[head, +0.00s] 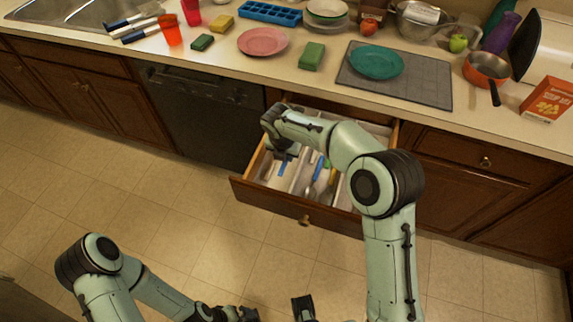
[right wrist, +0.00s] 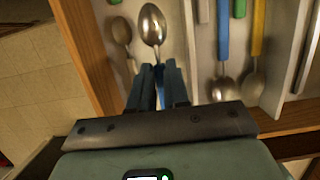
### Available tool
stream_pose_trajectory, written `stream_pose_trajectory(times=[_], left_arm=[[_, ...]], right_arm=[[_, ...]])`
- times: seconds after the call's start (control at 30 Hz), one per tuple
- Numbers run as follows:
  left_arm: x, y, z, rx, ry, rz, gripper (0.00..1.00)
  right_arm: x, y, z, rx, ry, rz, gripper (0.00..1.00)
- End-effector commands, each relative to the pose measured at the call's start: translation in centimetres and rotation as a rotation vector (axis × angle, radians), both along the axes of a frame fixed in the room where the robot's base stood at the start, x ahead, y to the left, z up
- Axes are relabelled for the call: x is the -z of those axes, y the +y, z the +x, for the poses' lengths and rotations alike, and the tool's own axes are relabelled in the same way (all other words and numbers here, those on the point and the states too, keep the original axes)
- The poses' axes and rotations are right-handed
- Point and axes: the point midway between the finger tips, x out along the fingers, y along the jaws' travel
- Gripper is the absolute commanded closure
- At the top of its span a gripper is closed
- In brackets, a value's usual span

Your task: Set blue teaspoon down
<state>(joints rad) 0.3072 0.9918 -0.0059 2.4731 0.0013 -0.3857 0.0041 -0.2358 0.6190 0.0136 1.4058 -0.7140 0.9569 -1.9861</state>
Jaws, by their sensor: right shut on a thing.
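The blue teaspoon shows its metal bowl (right wrist: 153,24) in the right wrist view, with the bowl toward the top and its blue handle between my fingers. In the head view its blue handle (head: 283,167) shows in the open drawer (head: 304,211). My right gripper (right wrist: 160,72) is shut on the handle, inside the left compartment. It also shows in the head view (head: 279,150), partly hidden by its own wrist. I cannot tell whether the spoon touches the drawer floor. My left gripper (head: 275,311) is low at the bottom edge, partly cut off, away from the drawer.
Another spoon (right wrist: 122,33) lies left of the held one. To the right, past a divider, lie a blue-handled spoon (right wrist: 223,40) and a yellow-handled spoon (right wrist: 258,35). The counter above holds a pink plate (head: 263,41), a green sponge (head: 312,56) and a teal plate (head: 376,62).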

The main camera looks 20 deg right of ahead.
Motion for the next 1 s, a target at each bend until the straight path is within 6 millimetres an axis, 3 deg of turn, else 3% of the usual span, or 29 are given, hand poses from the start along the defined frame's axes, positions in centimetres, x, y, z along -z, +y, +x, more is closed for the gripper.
stream_pose_trajectory(times=[0.33,0.77,0.8,0.87,1.0], left_arm=[[0.7,0.0,-0.2,0.000,0.002,0.000,0.00],[0.7,0.0,-0.2,0.000,0.002,0.000,0.00],[0.7,0.0,-0.2,0.000,0.002,0.000,0.00],[0.7,0.0,-0.2,0.000,0.002,0.000,0.00],[0.7,0.0,-0.2,0.000,0.002,0.000,0.00]], right_arm=[[5.3,0.0,-0.1,0.001,0.003,-0.001,1.00],[6.0,0.0,0.0,0.001,0.000,0.000,1.00],[6.0,0.0,0.0,0.001,0.000,0.000,0.78],[5.9,0.0,0.0,0.001,0.000,0.000,0.59],[5.9,0.0,0.0,0.001,0.000,0.000,0.59]])
